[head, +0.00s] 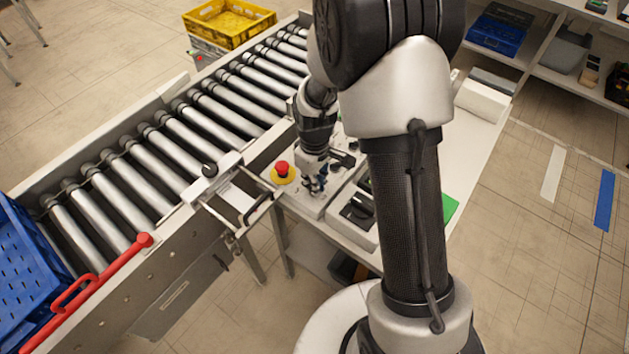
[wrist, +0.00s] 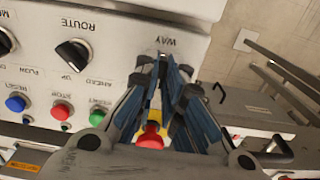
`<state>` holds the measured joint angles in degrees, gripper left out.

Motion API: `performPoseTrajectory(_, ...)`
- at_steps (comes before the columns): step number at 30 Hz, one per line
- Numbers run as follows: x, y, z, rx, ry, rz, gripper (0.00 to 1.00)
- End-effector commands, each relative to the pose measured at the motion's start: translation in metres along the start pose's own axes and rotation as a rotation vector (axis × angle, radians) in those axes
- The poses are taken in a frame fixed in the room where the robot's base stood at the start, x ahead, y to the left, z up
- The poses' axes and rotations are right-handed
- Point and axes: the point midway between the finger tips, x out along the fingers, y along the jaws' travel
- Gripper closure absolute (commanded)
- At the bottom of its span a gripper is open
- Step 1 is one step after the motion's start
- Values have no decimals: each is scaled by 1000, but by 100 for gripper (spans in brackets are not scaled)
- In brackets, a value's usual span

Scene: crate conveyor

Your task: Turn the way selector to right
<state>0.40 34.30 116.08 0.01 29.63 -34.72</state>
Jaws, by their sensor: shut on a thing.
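The way selector is under the WAY label (wrist: 166,42) on the white control panel (wrist: 120,22), which appears upside down in the wrist view. My gripper (wrist: 172,64) is shut on the selector, and its fingertips hide the knob, so I cannot tell which way it points. In the head view my gripper (head: 317,184) reaches down onto the panel on the bench, to the right of the conveyor.
A red mushroom button (head: 283,168) on a yellow base stands close to my gripper. The black ROUTE knob (wrist: 75,54) and several coloured push buttons are beside it. A blue crate (head: 28,275) and red lever (head: 95,285) are at the conveyor's near end.

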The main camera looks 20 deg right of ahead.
Motion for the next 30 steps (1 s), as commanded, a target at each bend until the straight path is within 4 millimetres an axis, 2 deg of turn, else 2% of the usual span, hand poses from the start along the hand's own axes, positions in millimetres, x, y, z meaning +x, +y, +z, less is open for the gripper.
performPoseTrajectory(18, 0, 0, 0, 548, 0, 0, 100)
performPoseTrajectory(30, 0, 0, 0, 729, 1, 0, 100)
